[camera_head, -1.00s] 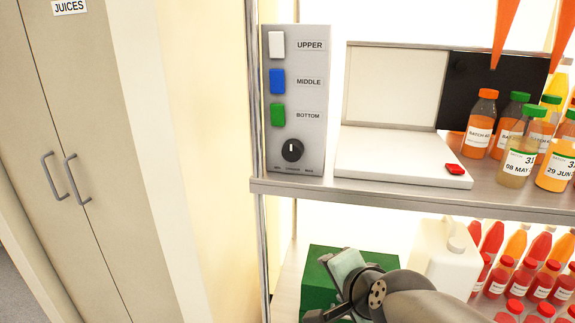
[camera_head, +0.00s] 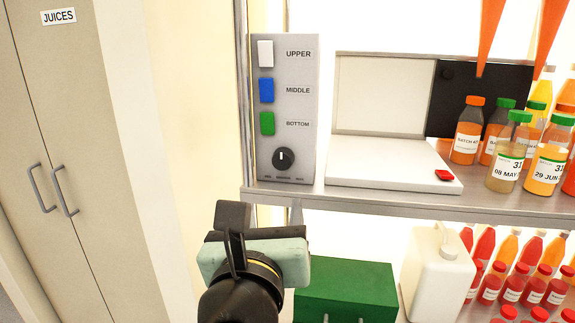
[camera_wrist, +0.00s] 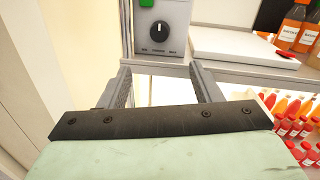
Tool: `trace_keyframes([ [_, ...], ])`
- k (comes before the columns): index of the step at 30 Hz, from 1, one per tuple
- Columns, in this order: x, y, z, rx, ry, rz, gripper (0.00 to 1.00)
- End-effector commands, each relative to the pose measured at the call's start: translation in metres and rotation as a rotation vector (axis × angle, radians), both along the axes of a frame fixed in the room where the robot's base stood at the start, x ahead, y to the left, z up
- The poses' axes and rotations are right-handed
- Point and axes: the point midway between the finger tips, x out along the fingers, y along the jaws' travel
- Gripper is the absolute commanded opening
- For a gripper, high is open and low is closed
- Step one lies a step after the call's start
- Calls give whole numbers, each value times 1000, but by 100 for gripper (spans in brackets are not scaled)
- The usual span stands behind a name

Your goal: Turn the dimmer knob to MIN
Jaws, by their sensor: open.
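The dimmer knob (camera_head: 283,159) is a round black dial with a white pointer line, low on the grey control panel (camera_head: 300,110). The pointer stands roughly straight up in the head view. The knob also shows in the wrist view (camera_wrist: 160,31), beyond the fingers, above a row of small print too blurred to read fully. My gripper (camera_wrist: 164,82) is open and empty, its two fingers apart below the knob and not touching it. In the head view my gripper (camera_head: 233,222) is in front of and below the panel, with its fingers partly hidden.
The panel has white, blue and green switches labelled UPPER, MIDDLE and BOTTOM. A white flat device (camera_head: 385,165) with a red button stands to its right, then several juice bottles (camera_head: 467,130). The shelf edge (camera_head: 380,207) runs below. A green box (camera_head: 348,290) and white jug (camera_head: 437,265) are lower.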

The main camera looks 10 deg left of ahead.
Motion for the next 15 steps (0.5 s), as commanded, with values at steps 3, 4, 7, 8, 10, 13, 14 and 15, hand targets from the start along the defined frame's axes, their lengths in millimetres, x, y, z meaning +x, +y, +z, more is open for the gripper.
trace_keyframes([
  [3, 20, 3, 0, -4, 3, -3, 58],
  [4, 26, 4, 0, -6, 3, -2, 58],
  [7, 48, 7, 0, -7, 3, -2, 58],
  [8, 54, 8, 0, -6, 3, -2, 58],
  [10, 70, 10, 0, -7, 3, -3, 58],
  [13, 92, 13, 0, -8, 2, -1, 58],
  [14, 98, 14, 0, -7, 3, -2, 58],
  [15, 107, 15, 0, -9, 2, -2, 58],
])
